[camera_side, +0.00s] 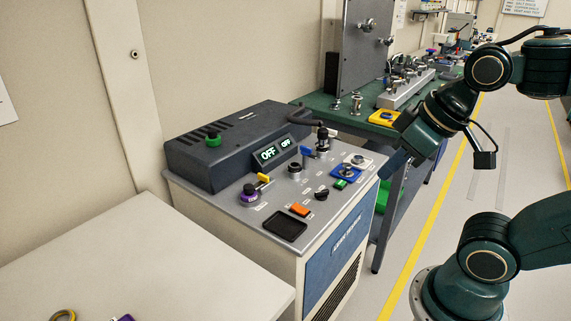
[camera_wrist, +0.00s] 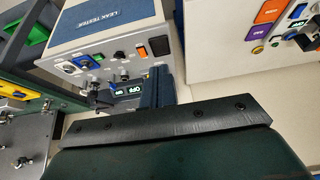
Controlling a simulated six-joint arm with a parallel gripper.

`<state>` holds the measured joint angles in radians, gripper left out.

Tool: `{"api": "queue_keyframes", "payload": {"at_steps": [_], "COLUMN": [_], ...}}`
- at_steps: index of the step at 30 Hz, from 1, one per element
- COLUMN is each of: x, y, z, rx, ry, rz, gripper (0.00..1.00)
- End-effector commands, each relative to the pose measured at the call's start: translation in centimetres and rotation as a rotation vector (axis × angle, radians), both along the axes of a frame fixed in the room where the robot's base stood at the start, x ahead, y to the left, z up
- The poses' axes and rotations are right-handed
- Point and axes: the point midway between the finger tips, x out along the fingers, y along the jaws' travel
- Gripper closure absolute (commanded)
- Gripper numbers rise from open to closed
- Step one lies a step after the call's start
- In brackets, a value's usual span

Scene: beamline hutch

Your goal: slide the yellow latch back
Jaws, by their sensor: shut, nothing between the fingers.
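A small yellow lever-like piece (camera_side: 263,177) sits on the grey top panel of the leak tester (camera_side: 262,222), beside a purple-based knob (camera_side: 250,192). A yellow block (camera_side: 385,118) lies on the green bench behind; a yellow piece also shows at the left of the wrist view (camera_wrist: 12,90). I cannot tell for sure which one is the latch. My gripper (camera_side: 394,163) is shut and empty, in the air at the right of the tester, apart from both yellow pieces. Its shut fingers (camera_wrist: 162,84) hide part of the tester in the wrist view.
A blue-handled valve (camera_side: 307,152), a tall fitting (camera_side: 322,140) and an orange switch (camera_side: 299,209) rise from the panel. A pale table (camera_side: 130,255) is front left.

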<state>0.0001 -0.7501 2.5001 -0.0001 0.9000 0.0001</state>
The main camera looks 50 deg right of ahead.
Motion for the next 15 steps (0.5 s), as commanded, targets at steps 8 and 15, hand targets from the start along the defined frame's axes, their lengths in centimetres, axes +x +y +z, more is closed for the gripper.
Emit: {"api": "queue_keyframes", "payload": {"at_steps": [8,15], "x": [0.01,0.37], "y": [0.00,-0.04], "z": [0.00,0.30], "rx": [0.000,-0.001], "ry": [0.000,0.004], "rz": [0.000,0.000], "gripper": [1.00,0.68]}}
